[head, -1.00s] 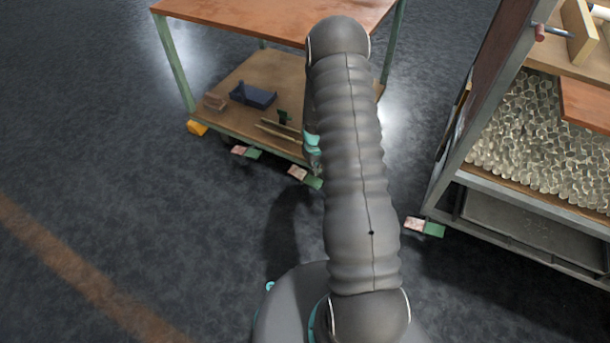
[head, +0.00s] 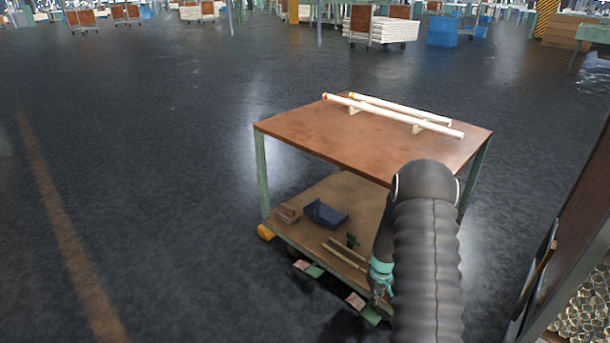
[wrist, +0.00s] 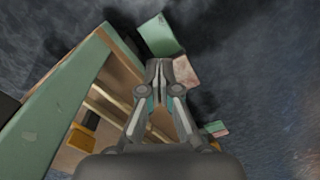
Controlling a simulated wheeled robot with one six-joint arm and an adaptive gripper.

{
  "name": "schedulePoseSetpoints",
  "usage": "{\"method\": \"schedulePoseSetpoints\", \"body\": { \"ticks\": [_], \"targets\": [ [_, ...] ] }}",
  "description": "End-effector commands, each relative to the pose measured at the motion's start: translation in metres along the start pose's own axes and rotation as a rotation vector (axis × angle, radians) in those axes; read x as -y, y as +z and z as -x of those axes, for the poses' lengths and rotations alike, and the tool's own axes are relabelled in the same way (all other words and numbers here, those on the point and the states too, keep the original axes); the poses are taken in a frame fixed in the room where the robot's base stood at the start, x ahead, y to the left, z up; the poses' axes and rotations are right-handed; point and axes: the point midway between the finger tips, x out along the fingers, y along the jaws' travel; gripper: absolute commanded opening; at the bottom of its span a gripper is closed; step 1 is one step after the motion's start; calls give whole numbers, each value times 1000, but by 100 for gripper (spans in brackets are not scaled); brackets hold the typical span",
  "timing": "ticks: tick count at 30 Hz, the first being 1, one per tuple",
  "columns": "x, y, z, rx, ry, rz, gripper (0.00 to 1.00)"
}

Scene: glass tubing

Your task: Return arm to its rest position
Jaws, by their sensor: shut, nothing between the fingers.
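My gripper (wrist: 159,70) is shut and empty in the wrist view, pointing down past the edge of the cart. In the head view my gripper (head: 377,294) shows small beside the cart's lower shelf, partly hidden by my arm. My dark ribbed arm (head: 428,260) rises at the lower right of the head view. Two white tubes (head: 392,115) lie on supports on the brown top of the cart (head: 300,128), well away from my gripper.
The cart's lower shelf (head: 290,225) holds a dark blue bin (head: 325,214) and a few small items. A rack of glass tubing (head: 585,310) stands at the lower right. Open dark floor (head: 150,180) lies to the left. White and blue stacks stand far back.

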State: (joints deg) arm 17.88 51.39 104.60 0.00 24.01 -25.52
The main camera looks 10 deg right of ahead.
Motion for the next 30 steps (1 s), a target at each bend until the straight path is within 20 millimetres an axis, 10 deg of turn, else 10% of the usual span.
{"method": "schedulePoseSetpoints", "body": {
  "ticks": [8, 30],
  "targets": [
    [24, 50, -3, 150, -59, -137, 0],
    [95, 123, 214, 137, -31, -283, 0]
  ]
}}
